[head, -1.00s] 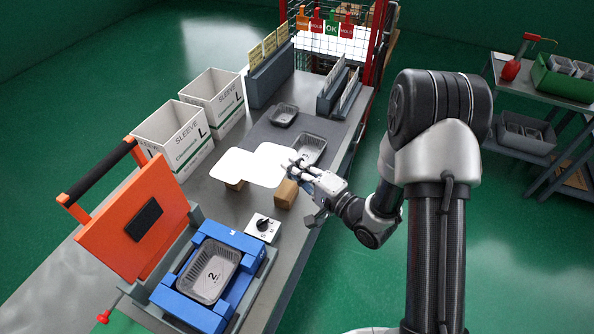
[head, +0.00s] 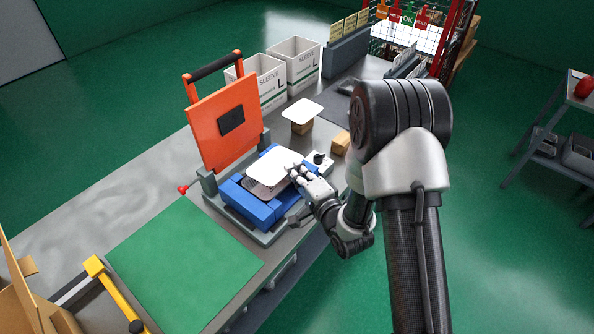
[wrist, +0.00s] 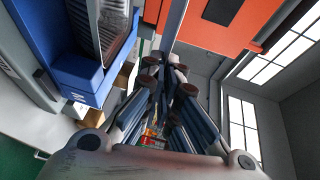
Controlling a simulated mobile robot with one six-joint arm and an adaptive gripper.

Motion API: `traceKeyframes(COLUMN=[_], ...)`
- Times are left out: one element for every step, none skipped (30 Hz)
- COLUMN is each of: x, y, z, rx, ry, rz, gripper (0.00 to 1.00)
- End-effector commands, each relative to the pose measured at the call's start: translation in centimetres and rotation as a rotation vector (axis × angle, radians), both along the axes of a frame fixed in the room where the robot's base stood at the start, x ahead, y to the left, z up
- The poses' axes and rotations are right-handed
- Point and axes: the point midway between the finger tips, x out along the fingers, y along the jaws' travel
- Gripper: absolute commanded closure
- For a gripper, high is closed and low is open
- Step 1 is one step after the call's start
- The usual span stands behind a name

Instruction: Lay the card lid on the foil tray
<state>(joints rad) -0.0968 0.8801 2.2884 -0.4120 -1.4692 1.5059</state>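The card lid (head: 270,165) is a white rounded sheet. My gripper (head: 293,171) is shut on its right edge and holds it roughly flat above the foil tray (head: 262,189). The tray sits in the blue nest (head: 238,203), mostly hidden under the lid in the head view. In the wrist view the lid (wrist: 174,28) shows nearly edge-on between the fingertips (wrist: 168,68). The tray's ribbed wall (wrist: 118,30) and the blue nest (wrist: 72,65) are at left there, with a gap between tray and lid.
The orange press plate (head: 225,125) stands raised behind the nest; it also shows in the wrist view (wrist: 225,22). A dial box (head: 318,160) sits right of the nest. Another white card (head: 302,110) lies on a brown block. A green mat (head: 183,255) is clear at front left.

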Motion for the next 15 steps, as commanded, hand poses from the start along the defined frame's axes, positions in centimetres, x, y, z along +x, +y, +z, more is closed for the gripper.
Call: traceKeyframes(x=[0.1,0.1,0.2,0.2,0.3,0.4,0.5,0.6,0.6,0.7,0.8,0.9,0.9,1.0,1.1], y=[0.2,0.2,0.4,0.4,0.5,0.6,0.7,0.8,0.9,1.0,1.1,1.2,1.3,1.4,1.6], z=[-0.4,-0.6,-0.8,-1.0,-1.2,-1.5,-1.7,-1.9,-2.2,-2.5,-2.7,-2.9,-3.1,-3.3,-3.6], rx=[0.0,0.0,0.0,0.0,0.0,0.001,0.0,0.0,0.001,0.001,0.001,0.0,0.001,0.001,0.001], ry=[0.001,0.0,0.0,0.0,0.0,-0.001,0.0,0.0,0.001,0.001,0.001,0.0,-0.001,-0.001,-0.001], rz=[0.002,0.002,0.002,0.002,0.002,0.001,0.001,0.001,0.001,0.001,0.001,0.002,0.002,0.002,0.002], gripper=[1.0,1.0,1.0,1.0,1.0,1.0,1.0,1.0,1.0,1.0,1.0,1.0,1.0,1.0,1.0])
